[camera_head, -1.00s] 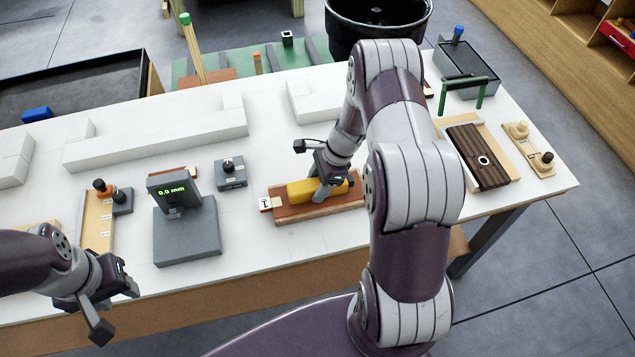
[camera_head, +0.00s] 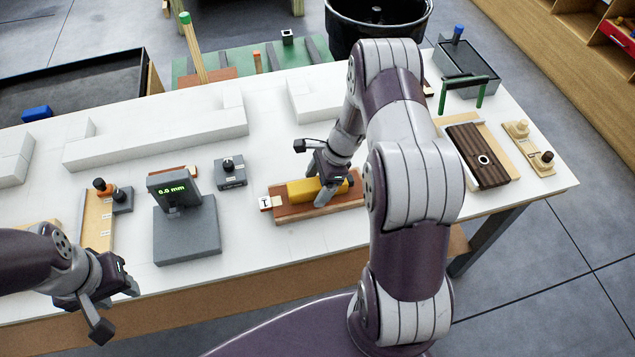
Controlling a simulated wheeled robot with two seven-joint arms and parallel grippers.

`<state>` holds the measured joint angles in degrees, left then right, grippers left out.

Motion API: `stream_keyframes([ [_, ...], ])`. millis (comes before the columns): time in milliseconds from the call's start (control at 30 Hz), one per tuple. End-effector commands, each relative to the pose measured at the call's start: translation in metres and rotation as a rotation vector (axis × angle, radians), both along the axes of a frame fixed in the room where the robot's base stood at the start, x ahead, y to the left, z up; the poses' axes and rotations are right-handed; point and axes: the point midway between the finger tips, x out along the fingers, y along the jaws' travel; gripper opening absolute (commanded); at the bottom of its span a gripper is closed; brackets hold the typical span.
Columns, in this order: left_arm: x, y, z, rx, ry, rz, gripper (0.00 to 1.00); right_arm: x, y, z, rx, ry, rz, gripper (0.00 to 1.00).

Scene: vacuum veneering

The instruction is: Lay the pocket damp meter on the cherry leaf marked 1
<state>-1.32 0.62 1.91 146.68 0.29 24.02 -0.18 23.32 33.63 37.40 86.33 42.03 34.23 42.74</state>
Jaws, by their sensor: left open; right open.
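The cherry leaf (camera_head: 285,212) is a reddish-brown board lying on the white table, with a white tag (camera_head: 265,203) at its left end that appears to read 1. A yellow block, which looks like the pocket damp meter (camera_head: 301,190), lies lengthwise on the leaf. My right gripper (camera_head: 328,187) is down at the meter's right part, its jaws open, with one finger in front of the meter. The gripper hides part of the meter, and I cannot tell if a finger touches it. My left gripper (camera_head: 115,306) is open and empty, by the table's front edge at the left.
A grey gauge reading 0.0 mm (camera_head: 187,228) stands left of the leaf, with a small grey box with a black knob (camera_head: 230,175) behind it. White blocks (camera_head: 155,137) stand further back. A dark ribbed board (camera_head: 478,155) lies at the right. The table is clear in front of the leaf.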

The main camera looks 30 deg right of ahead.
Motion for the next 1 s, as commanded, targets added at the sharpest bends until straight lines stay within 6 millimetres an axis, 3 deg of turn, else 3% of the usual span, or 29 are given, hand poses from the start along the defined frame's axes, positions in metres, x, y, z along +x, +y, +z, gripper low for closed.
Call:
stream_keyframes([
  [167,0.000,0.000,-0.004,0.000,0.000,0.000,0.43,-0.001,-0.011,0.026,-0.002,-0.006,-0.001,0.83],
  [500,0.000,0.000,-0.013,0.000,0.000,0.000,0.43,-0.009,-0.042,0.102,-0.002,-0.003,-0.002,0.83],
  [700,0.000,0.000,-0.014,0.000,0.000,0.000,0.43,-0.011,-0.047,0.117,-0.001,-0.001,0.000,0.83],
  [1000,0.000,0.000,-0.013,0.000,0.000,0.000,0.43,-0.011,-0.047,0.117,0.000,-0.001,0.001,0.83],
])
